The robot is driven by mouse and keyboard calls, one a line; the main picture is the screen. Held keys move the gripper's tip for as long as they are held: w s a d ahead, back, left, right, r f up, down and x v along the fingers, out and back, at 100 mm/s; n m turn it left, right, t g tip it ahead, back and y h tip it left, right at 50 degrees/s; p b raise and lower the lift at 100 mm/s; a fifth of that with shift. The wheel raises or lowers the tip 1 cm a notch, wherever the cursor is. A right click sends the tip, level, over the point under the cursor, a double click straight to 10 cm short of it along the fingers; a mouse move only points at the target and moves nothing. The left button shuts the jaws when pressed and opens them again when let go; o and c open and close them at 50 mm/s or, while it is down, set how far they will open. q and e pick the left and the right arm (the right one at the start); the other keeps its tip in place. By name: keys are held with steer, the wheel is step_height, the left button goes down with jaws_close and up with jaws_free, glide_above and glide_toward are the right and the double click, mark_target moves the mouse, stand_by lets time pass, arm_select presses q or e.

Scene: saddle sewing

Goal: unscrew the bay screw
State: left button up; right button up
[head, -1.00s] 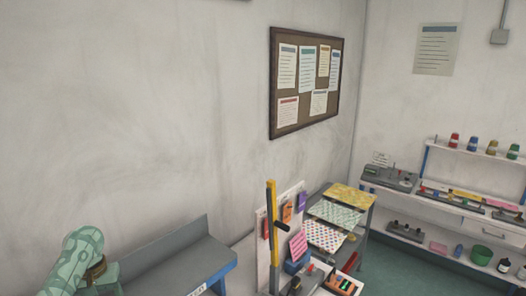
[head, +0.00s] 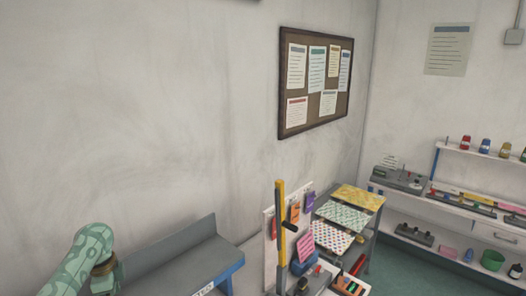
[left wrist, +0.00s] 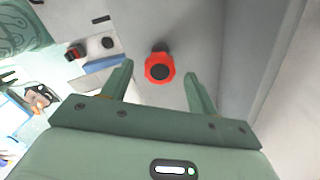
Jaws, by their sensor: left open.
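In the left wrist view, a red round knob with a dark centre, which looks like the bay screw (left wrist: 159,68), stands out from a pale grey surface. My left gripper (left wrist: 158,85) is open, with one green finger on each side of the knob's line. The knob shows between and slightly beyond the fingertips, and I see no contact. In the head view only my left arm shows at the lower left; its gripper is out of frame. My right gripper is in neither view.
A grey bench with a blue end (head: 228,270) stands beside my left arm. A rack with patterned sheets (head: 342,216) and a yellow post (head: 280,235) stand to its right. Wall shelves (head: 470,152) are at the far right. A small red and black item (left wrist: 75,53) lies left of the knob.

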arm_select(q)
steer(key=shift+m, duration=1)
steer(key=shift+f+b, duration=1.65)
steer(key=shift+f, duration=0.9)
steer(key=c, duration=1)
steer(key=shift+r+n+p, duration=0.2)
steer(key=shift+n+p, duration=0.9)
steer(key=shift+c, duration=0.2)
steer(key=shift+f+n+p, duration=0.15)
steer(key=shift+n+p, duration=0.15)
steer(key=shift+n, duration=0.3)
